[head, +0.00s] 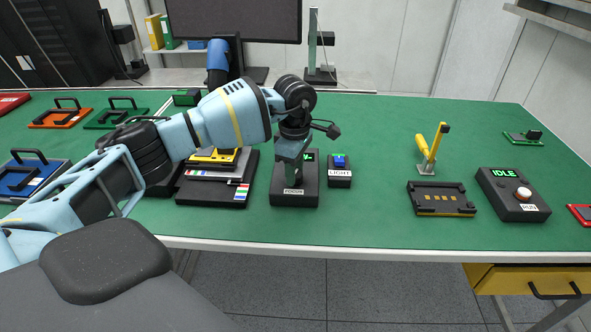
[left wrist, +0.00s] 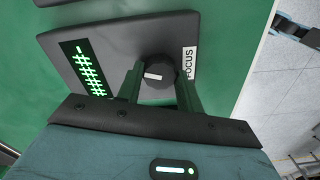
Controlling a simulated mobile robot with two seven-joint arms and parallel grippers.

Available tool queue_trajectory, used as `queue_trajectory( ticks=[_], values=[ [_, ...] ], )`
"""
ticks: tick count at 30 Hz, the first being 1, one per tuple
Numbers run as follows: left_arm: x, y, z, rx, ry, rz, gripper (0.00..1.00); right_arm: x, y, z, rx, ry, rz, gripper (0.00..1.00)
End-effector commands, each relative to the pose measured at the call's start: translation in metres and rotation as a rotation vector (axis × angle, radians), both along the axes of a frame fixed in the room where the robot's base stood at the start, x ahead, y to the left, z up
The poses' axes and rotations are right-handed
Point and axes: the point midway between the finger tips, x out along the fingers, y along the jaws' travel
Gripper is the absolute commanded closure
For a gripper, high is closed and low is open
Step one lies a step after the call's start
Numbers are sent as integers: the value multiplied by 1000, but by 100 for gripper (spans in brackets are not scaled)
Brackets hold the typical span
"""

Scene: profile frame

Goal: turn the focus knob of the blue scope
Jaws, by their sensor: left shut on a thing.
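The focus box (head: 308,196) is a dark box labelled FOCUS on the green table, with a lit green display on its top. My left gripper (head: 292,178) reaches down over it from above and hides the knob in the head view. In the left wrist view, the round black focus knob (left wrist: 158,72) with a white mark sits between the two fingers of my left gripper (left wrist: 160,90), which is shut on it. A blue upright part (head: 217,60), perhaps the blue scope, stands behind my arm, mostly hidden. My right gripper is not in view.
A small LIGHT box (head: 340,179) with a blue button stands close right of the focus box. A dark stand (head: 212,194) is close on its left. A yellow lever (head: 432,150), a dark tray (head: 441,199) and an IDLE/RUN box (head: 513,194) stand farther right. Green table between is clear.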

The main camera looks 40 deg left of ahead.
Motion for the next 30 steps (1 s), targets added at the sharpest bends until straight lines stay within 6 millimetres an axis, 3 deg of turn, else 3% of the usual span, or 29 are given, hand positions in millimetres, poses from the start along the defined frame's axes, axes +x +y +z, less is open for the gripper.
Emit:
queue_trajectory(
  ticks=[10,27,28,30],
  values=[
    [1,0,1,-1,-3,-147,86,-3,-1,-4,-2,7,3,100],
    [1,-1,2,-2,-3,-174,86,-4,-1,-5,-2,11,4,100],
    [1,-1,2,-2,-3,-174,60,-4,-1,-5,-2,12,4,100],
    [1,-1,1,-2,-3,-174,51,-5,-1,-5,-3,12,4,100]
  ],
)
